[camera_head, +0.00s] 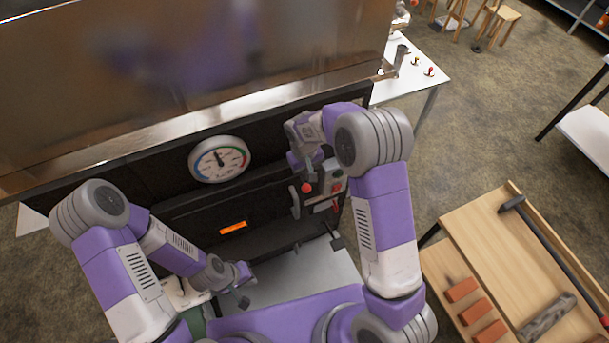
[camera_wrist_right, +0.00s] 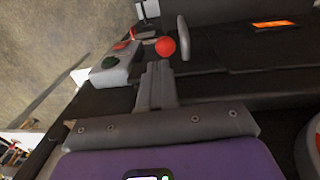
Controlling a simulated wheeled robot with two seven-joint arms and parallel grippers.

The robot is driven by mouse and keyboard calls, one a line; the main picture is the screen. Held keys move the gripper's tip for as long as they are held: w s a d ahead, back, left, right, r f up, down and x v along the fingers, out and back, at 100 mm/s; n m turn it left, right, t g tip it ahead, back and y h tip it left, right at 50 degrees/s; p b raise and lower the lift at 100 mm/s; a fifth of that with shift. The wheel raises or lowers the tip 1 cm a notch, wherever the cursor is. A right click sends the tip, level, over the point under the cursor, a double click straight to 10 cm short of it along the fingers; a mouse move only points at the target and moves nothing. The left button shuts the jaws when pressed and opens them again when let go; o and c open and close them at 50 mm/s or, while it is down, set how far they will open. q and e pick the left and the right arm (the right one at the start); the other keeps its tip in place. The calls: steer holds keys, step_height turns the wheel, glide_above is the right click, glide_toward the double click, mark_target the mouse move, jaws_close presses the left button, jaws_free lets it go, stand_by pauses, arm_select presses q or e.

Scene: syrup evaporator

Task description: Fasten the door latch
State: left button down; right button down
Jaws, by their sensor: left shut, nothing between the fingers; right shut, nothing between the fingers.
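The dark firebox door (camera_head: 205,222) with a glowing orange window (camera_head: 233,228) is on the evaporator front and looks closed or nearly so. The latch's red ball knob (camera_head: 307,188) is near the door's right end, beside a grey bar handle (camera_head: 295,203). In the right wrist view the knob (camera_wrist_right: 165,46) is just beyond the fingertips of my right gripper (camera_wrist_right: 158,66), with the bar handle (camera_wrist_right: 183,38) to its right. My right gripper is shut and empty; whether it touches the knob I cannot tell. The latch arm is largely hidden. My left gripper (camera_head: 243,302) is shut and empty, low before the door.
A grey control box (camera_head: 330,184) with red and green buttons is right beside the knob; it also shows in the wrist view (camera_wrist_right: 110,70). A round gauge (camera_head: 219,159) is above the door.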

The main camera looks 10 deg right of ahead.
step_height(320, 180, up, 9)
steer(key=shift+f, duration=0.2)
steer(key=shift+f, duration=0.1)
stand_by(0.4)
steer(key=s+a+f+y+b, duration=0.1)
steer(key=s+f, duration=0.2)
steer(key=f, duration=0.3)
steer(key=s+f+m+y+b, duration=0.1)
steer(key=s+f, duration=0.2)
steer(key=f, duration=0.4)
steer(key=s+a+f+y+b, duration=0.1)
steer(key=s+f, duration=0.2)
steer(key=f, duration=0.3)
steer(key=s+a+f+m+y+b, duration=0.1)
steer(key=s+f, duration=0.4)
steer(key=s, duration=0.2)
steer(key=s+a+f+m+y+b, duration=0.1)
steer(key=s+f+m, duration=0.1)
steer(key=s+f, duration=0.2)
steer(key=s, duration=0.3)
steer(key=shift+s+a+f+m+b, duration=0.3)
steer(key=shift+s+f+b, duration=0.05)
steer(key=shift+f, duration=0.05)
